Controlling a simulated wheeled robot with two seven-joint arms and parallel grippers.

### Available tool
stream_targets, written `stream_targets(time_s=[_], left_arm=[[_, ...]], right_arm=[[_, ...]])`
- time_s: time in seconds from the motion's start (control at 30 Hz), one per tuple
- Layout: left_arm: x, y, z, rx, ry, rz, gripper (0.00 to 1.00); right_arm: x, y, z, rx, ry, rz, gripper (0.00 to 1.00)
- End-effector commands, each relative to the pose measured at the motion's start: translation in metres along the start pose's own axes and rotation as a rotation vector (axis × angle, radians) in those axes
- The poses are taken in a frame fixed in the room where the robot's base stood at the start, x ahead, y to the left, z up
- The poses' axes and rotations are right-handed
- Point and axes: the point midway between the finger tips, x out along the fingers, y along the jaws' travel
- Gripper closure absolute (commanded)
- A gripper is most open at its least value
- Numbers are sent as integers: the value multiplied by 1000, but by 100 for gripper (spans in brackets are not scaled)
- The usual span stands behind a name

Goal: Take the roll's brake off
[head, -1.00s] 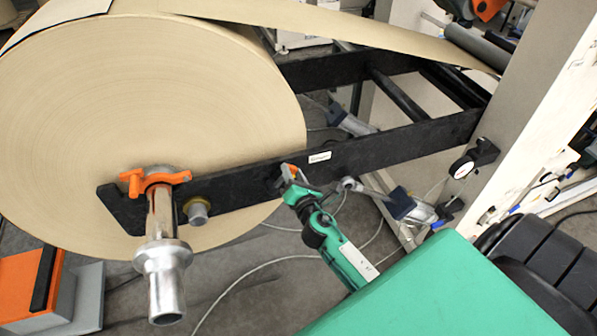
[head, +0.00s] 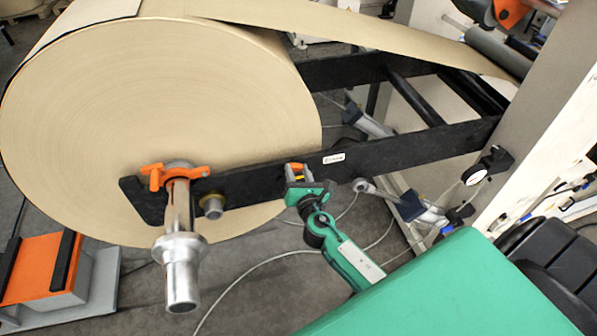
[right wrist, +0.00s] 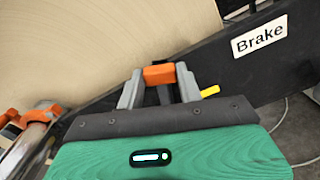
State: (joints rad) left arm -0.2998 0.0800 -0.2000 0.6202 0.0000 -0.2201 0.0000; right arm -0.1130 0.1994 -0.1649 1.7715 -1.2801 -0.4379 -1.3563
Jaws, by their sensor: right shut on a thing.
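The brake handle, an orange grip (right wrist: 159,75), sits between my right gripper's (right wrist: 158,90) two grey fingers in the right wrist view. The fingers are shut on it, in front of the black arm of the stand. A white "Brake" label (right wrist: 260,36) is on the arm, up and right of the fingers. A small yellow tip (right wrist: 210,91) shows beside the right finger. The big kraft roll (head: 120,110) stands behind. My left gripper is out of view.
An orange clamp (head: 172,175) and a steel shaft (head: 180,260) stick out at the roll's core, left of my gripper. A grey cylinder linkage (head: 400,203) is to the right. Cables cross the floor below. An orange and grey block (head: 45,275) stands lower left.

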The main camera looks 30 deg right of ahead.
Motion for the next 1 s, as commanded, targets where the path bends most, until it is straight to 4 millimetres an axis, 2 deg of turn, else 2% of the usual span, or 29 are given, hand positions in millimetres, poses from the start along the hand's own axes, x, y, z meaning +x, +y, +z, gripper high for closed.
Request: stream_targets(time_s=[0.13,0.17,0.27,0.67,0.77,1.0], left_arm=[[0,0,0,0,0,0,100],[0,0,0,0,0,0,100],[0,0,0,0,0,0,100],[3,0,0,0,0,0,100],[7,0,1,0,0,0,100],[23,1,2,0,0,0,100]], right_arm=[[0,0,-1,0,1,0,100],[0,0,-1,0,1,0,62],[0,0,-1,1,1,0,42],[-6,0,-2,2,1,0,42],[-18,-1,-3,2,2,1,42],[-65,-2,-5,2,3,1,42]])
